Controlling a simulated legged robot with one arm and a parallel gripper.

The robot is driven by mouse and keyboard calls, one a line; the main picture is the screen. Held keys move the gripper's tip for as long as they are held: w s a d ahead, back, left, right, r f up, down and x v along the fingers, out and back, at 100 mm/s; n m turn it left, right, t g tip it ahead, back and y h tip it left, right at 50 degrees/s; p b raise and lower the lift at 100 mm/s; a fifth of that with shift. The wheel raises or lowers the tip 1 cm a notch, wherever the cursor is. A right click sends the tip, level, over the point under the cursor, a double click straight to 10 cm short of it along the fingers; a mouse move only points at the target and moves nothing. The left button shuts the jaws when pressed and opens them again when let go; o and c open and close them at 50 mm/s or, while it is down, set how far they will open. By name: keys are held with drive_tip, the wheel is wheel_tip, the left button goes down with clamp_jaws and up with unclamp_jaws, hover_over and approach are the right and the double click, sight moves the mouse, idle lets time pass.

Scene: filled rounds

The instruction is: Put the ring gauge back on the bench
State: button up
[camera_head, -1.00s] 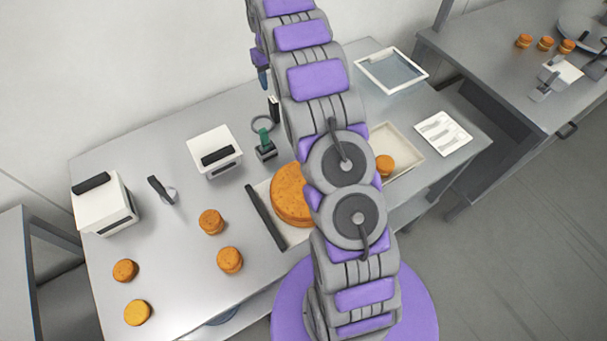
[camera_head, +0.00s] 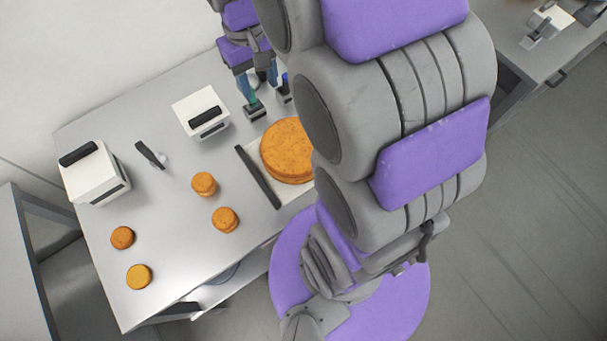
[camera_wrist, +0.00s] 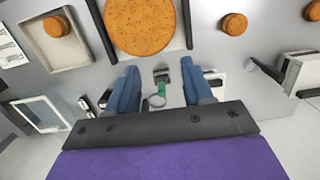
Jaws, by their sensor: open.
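The ring gauge (camera_wrist: 155,99) looks like a thin grey ring with a green handle in the wrist view. Its handle end is at a small dark block (camera_wrist: 161,74) on the bench. The ring and handle lie between my gripper's two blue fingers, with a gap on either side. My gripper (camera_wrist: 160,68) is open and empty. In the head view my gripper (camera_head: 266,94) is over the bench (camera_head: 170,235), behind the large round cake. The dark block (camera_head: 254,111) shows there by the left finger; the ring is hidden behind my gripper.
The large cake (camera_head: 285,150) sits on a tray with a dark bar (camera_head: 258,177) along its left side. White boxes (camera_head: 201,111) (camera_head: 94,173) stand left. Several small round cakes (camera_head: 204,184) are spread on the bench. A pale tray (camera_wrist: 60,55) holds another small cake.

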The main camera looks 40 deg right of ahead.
drive_tip(key=s+a+f, duration=0.1)
drive_tip(key=s+a, duration=0.1)
drive_tip(key=s, duration=0.9)
drive_tip(key=s+a+f, duration=0.1)
drive_tip(key=s+a, duration=0.1)
drive_tip(key=s, duration=0.8)
drive_tip(key=shift+s+a+f+g, duration=0.15)
drive_tip(key=shift+s+f+g, duration=0.1)
drive_tip(key=shift+s+g, duration=0.1)
